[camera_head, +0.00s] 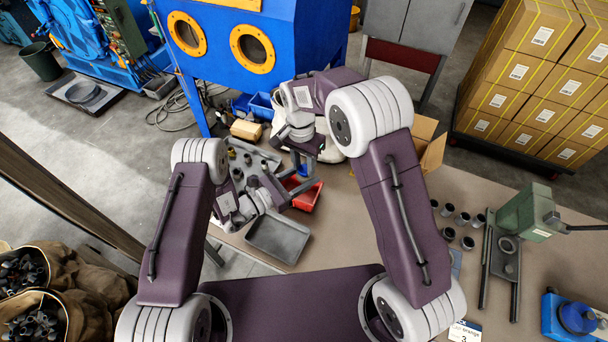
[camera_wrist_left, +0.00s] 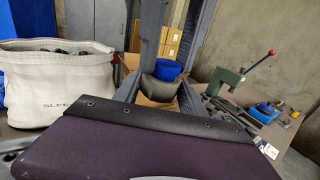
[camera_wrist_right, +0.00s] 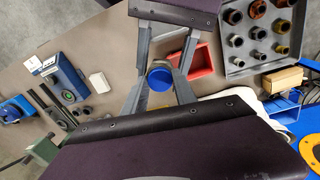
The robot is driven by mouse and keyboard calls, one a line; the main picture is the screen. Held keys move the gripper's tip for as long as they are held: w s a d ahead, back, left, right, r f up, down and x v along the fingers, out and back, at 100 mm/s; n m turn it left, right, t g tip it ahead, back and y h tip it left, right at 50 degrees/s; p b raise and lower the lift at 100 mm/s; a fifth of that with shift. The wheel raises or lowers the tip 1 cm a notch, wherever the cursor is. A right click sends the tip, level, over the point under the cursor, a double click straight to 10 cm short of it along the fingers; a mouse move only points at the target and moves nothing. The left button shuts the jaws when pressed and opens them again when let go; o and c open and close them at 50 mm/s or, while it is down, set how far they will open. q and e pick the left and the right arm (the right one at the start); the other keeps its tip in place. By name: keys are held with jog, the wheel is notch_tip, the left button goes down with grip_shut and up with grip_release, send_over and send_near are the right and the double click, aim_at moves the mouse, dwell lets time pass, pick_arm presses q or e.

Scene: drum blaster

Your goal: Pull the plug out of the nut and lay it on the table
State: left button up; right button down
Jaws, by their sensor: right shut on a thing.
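The blue plug (camera_wrist_left: 168,70) sits at the grey nut (camera_wrist_left: 160,90) in the left wrist view; how deep it sits in the nut I cannot tell. The plug's blue face also shows in the right wrist view (camera_wrist_right: 159,77). My left gripper (camera_wrist_left: 160,95) has its fingers on both sides of the nut and appears shut on it. My right gripper (camera_wrist_right: 160,82) comes from above and is shut on the plug. Both grippers meet above the table (camera_head: 400,190) in the head view, where the arms partly hide the nut.
An empty grey tray (camera_head: 278,240) and a red bin (camera_head: 303,194) lie close below the grippers. A parts tray (camera_wrist_right: 260,35) holds several fittings. A green press (camera_head: 525,212) and several dark fittings (camera_head: 462,219) stand at the right. The table's middle is fairly clear.

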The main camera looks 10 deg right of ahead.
aim_at(304, 169)
pick_arm(q)
grip_shut()
pick_arm(e)
notch_tip(304, 169, up, 8)
jog(key=shift+r, duration=0.25)
dwell(1.0)
dwell(0.4)
